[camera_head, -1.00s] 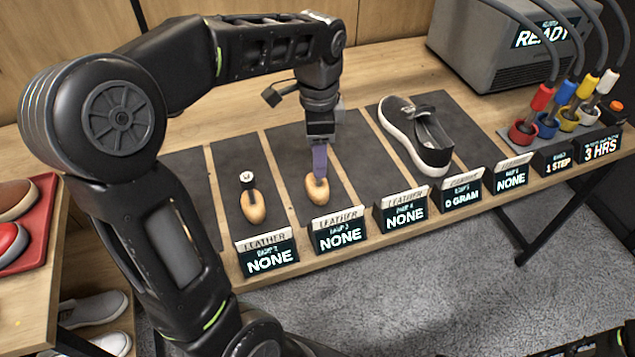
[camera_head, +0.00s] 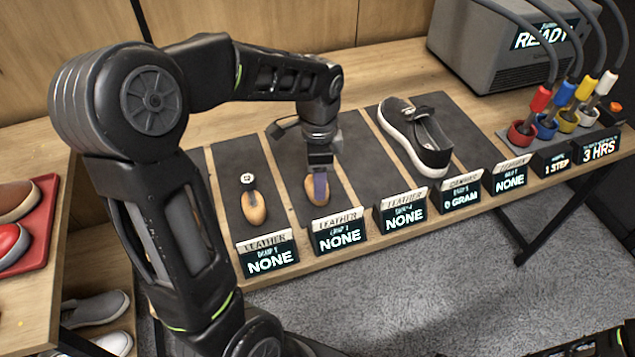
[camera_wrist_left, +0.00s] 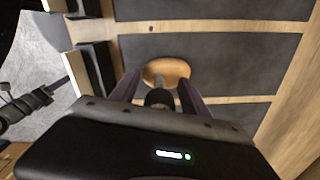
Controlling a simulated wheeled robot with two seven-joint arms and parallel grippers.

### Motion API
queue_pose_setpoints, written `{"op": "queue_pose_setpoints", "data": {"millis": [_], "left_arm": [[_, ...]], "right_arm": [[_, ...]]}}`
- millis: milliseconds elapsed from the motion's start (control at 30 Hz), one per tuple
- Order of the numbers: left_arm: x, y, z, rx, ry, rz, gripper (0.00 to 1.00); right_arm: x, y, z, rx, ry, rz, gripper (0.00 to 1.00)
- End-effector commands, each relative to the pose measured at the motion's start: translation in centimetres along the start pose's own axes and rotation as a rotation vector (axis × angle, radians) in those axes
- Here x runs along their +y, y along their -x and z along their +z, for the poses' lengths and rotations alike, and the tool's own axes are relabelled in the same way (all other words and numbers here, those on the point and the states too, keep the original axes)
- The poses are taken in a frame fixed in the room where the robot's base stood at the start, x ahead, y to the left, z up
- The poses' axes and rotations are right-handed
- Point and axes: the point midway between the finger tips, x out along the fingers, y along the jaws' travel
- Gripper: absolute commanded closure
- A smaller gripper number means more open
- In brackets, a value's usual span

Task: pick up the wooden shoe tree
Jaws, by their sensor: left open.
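A wooden shoe tree (camera_head: 317,192) with a light brown rounded body lies on the dark mat behind the second sign from the left. My left gripper (camera_head: 319,186) is right over it, pointing down, with purple-grey fingers. In the left wrist view the shoe tree (camera_wrist_left: 166,73) shows between and beyond the two open fingers (camera_wrist_left: 160,88), with its dark knob close to the palm. The fingers are on either side of the knob; I cannot tell whether they touch it. A second wooden shoe tree (camera_head: 254,207) with a dark handle lies on the mat to the left. My right gripper does not show.
A black slip-on shoe (camera_head: 417,134) stands on a mat to the right. Black signs (camera_head: 340,235) line the table's front edge. Colored cups with brushes (camera_head: 546,127) and a grey machine (camera_head: 507,45) are at the right. A red tray (camera_head: 40,225) with shoes is at the left.

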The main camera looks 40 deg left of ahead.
Motion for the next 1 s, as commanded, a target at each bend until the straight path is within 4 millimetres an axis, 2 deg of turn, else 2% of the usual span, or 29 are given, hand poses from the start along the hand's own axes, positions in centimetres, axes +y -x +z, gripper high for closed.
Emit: {"op": "queue_pose_setpoints", "data": {"millis": [500, 1000], "left_arm": [[0.01, 0.03, 0.01, 0.0, 0.0, 0.0, 0.46], [0.01, 0.03, 0.01, 0.0, 0.0, 0.001, 0.87]], "right_arm": [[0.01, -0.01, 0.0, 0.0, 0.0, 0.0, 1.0], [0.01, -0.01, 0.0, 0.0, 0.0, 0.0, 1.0]]}}
